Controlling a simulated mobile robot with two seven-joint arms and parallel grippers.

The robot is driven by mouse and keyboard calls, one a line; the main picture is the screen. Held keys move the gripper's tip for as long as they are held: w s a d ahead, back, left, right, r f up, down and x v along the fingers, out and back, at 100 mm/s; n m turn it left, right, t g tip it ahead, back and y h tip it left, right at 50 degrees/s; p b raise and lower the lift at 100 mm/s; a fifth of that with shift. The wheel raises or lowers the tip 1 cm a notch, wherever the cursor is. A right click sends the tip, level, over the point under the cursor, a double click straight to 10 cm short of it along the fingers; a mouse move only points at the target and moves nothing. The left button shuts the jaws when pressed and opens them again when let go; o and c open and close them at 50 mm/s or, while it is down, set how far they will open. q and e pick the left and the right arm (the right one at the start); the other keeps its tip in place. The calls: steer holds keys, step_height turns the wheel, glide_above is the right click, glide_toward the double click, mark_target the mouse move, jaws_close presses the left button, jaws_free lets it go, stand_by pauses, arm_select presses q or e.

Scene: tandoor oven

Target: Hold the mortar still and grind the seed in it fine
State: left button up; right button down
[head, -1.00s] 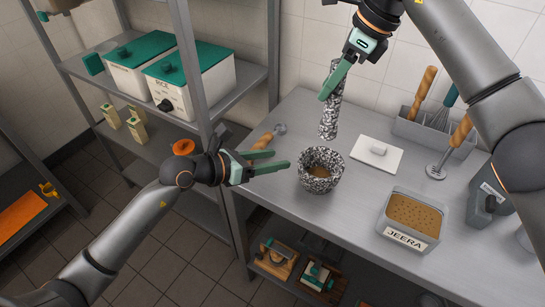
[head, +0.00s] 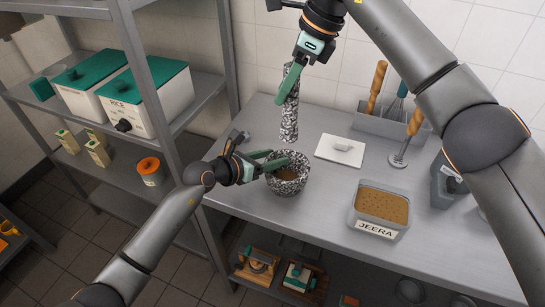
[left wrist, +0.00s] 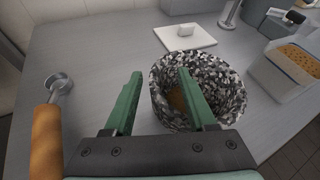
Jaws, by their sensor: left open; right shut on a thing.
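The speckled black-and-white mortar (head: 290,187) stands upright on the steel table, with brown seed (head: 287,174) inside. My left gripper (head: 278,157) is open at its left rim. In the left wrist view, one finger of the left gripper (left wrist: 160,78) is over the opening of the mortar (left wrist: 232,88) and the other is outside its left wall. I cannot tell whether either finger touches it. My right gripper (head: 289,88) is shut on the matching speckled pestle (head: 289,118), which hangs nearly upright behind the mortar.
A white board (head: 330,152) lies behind the mortar to the right. A JEERA tub (head: 380,205) stands right. A grey utensil box (head: 365,122) is at the wall. A wooden-handled tool (left wrist: 47,140) lies left of my left gripper. A shelf rack (head: 165,125) stands left.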

arm_select(q)
steer(key=shift+c, duration=0.3)
jaws_close()
steer(key=shift+f, duration=0.1)
steer(key=shift+f, duration=0.15)
stand_by(0.9)
